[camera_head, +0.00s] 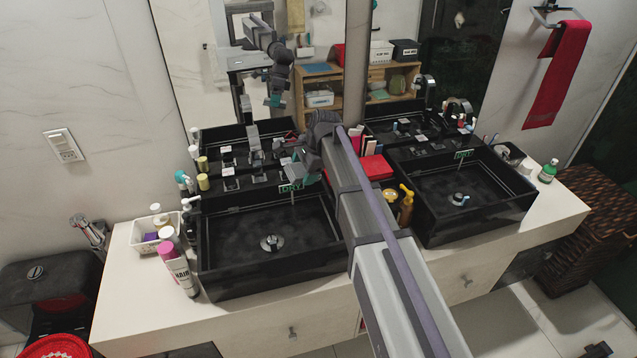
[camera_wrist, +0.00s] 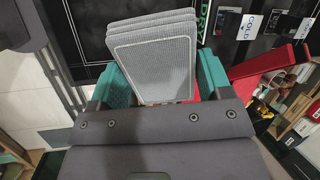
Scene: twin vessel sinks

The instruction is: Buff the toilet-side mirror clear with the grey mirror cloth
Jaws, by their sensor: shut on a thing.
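The grey mirror cloth (camera_wrist: 152,62) is a folded, layered pad with a pale stitched edge. In the wrist view it stands between the two teal fingers of my gripper (camera_wrist: 162,82), which is shut on it. In the head view my gripper (camera_head: 304,165) is low over the back rim of the left sink, in front of the left mirror (camera_head: 222,65). It looks apart from the glass, and the cloth is hard to make out there. The left mirror reflects my arm and a wooden shelf. A second mirror (camera_head: 482,75) hangs to the right. Which mirror is toilet-side is not clear.
Two black sinks, left (camera_head: 270,270) and right (camera_head: 480,225), stand on a white counter (camera_head: 140,310). Bottles, a red box (camera_head: 376,168) and a soap dispenser (camera_head: 405,205) crowd between them. A hair bottle (camera_head: 179,270) and a white basket (camera_head: 150,232) are at left.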

